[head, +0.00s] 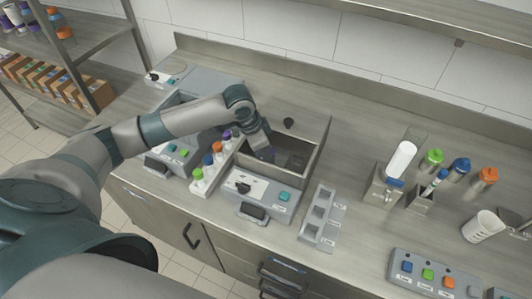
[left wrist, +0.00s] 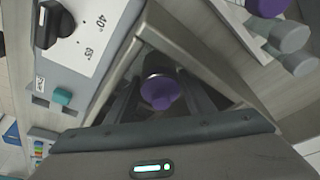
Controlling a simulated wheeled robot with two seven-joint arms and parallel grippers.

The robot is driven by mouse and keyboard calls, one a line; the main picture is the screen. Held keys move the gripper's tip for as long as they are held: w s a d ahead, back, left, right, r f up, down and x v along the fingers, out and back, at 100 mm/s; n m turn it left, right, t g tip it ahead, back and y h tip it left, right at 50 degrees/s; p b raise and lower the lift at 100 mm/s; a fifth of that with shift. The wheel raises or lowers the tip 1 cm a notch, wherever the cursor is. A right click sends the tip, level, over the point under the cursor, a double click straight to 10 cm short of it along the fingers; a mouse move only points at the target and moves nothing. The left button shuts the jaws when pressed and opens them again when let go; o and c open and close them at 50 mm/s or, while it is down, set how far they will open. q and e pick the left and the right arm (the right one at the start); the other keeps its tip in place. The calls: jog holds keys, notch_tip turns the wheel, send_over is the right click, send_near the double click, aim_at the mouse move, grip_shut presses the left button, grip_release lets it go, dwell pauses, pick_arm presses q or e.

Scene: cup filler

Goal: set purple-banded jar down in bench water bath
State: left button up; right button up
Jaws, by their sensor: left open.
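The bench water bath is an open rectangular metal basin (head: 318,150) with a white and grey control panel (head: 246,187). My left gripper (head: 264,152) points down into the left part of the basin. A jar with a purple top (left wrist: 160,92) shows in the left wrist view, between the two fingers of my left gripper (left wrist: 163,100). The fingers are open around it. The jar's lower part is hidden, so I cannot tell whether it touches the bath floor. My right gripper is not in view.
A rack (head: 198,190) of jars with coloured lids stands left of the bath. A grey slotted holder (head: 322,216) sits to its right. Farther right are bottles, a white cup (head: 482,227) and a button panel (head: 436,274). The bench behind the bath is mostly clear.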

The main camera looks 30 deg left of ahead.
pick_arm(q)
jog(key=b+v, duration=0.2)
jog(key=v, duration=1)
jog(key=shift+b, duration=0.3)
dwell(1.0)
